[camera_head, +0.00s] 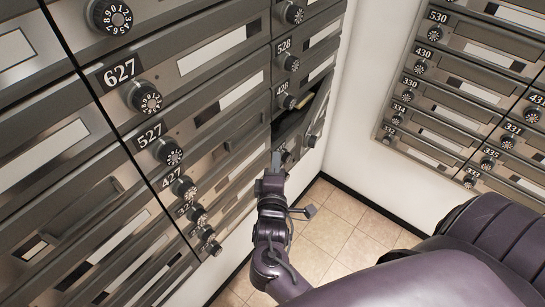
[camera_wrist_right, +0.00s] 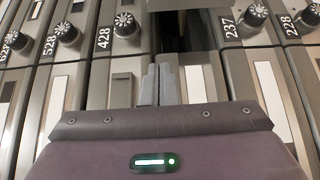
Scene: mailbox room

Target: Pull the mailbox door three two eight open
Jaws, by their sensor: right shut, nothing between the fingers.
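In the right-hand column of the left mailbox wall, below the door labelled 428 (camera_head: 283,90), a door panel (camera_head: 318,110) stands tilted out from the wall. A dark opening (camera_head: 288,122) shows beside it. I cannot read 328 on it. My left gripper is not in view.
Doors with dial knobs surround the opening, including 528 (camera_head: 286,62), 527 (camera_head: 172,152) and 627 (camera_head: 147,97). A second mailbox bank (camera_head: 455,110) is on the right wall. The tiled floor (camera_head: 338,232) is clear below.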

